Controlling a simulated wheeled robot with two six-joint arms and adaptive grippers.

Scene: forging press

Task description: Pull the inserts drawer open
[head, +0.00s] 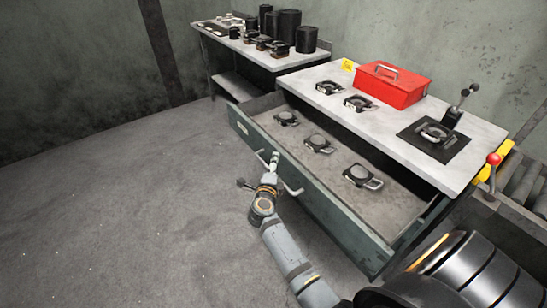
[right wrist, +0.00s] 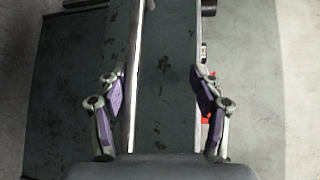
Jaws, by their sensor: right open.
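The inserts drawer (head: 335,207) is a green-grey drawer under the right-hand workbench in the head view. It stands pulled well out, with its inside showing. Several dark inserts with metal handles, such as the near one (head: 362,176), lie on its floor. My right gripper (head: 272,170) is at the drawer front, close to its pale handle (head: 291,189); whether they touch cannot be made out. In the right wrist view the right gripper's (right wrist: 155,85) fingers are spread apart either side of a dark speckled panel. My left gripper is not in view.
The workbench top (head: 325,101) carries a red toolbox (head: 393,86), two more inserts and a black fixture (head: 434,139). A second table (head: 262,57) with black cylinders stands behind. A red-knobbed lever (head: 493,160) is at the right. The floor (head: 125,205) to the left is clear.

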